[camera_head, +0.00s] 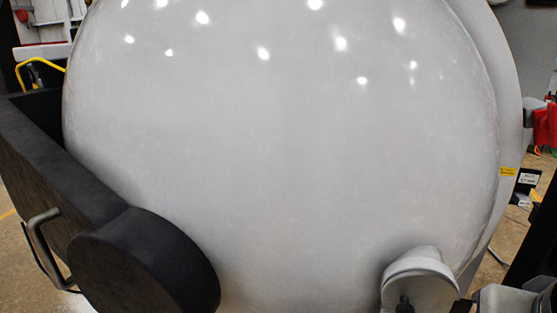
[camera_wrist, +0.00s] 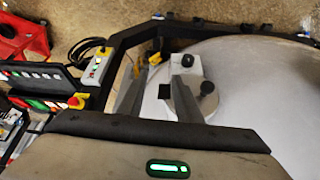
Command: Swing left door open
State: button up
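The furnace door (camera_head: 280,150) is a large white glossy dome that fills most of the head view. Its pale curved surface also shows at the right of the wrist view (camera_wrist: 265,85). A black bracket (camera_head: 60,165) with a round black end (camera_head: 145,260) and a bent metal handle (camera_head: 42,240) stands at its left. A white round fitting (camera_head: 420,275) sits at its lower right. In the wrist view my gripper (camera_wrist: 160,75) has its two grey fingers apart, over a white fitting (camera_wrist: 190,68) with black knobs. I cannot tell whether they touch it.
In the wrist view, a dark frame (camera_wrist: 130,38) runs beside the door. A control box (camera_wrist: 95,66) with coloured buttons, a cable and a red object (camera_wrist: 22,40) lie at the left. In the head view, a red item (camera_head: 545,125) is at the right edge.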

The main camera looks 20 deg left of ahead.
aim_at(183, 155)
jog(key=u, duration=1.85)
jog(key=j+u, duration=0.2)
jog(key=u, duration=0.6)
jog(key=i+j+u, duration=0.35)
jog(key=i+j, duration=0.35)
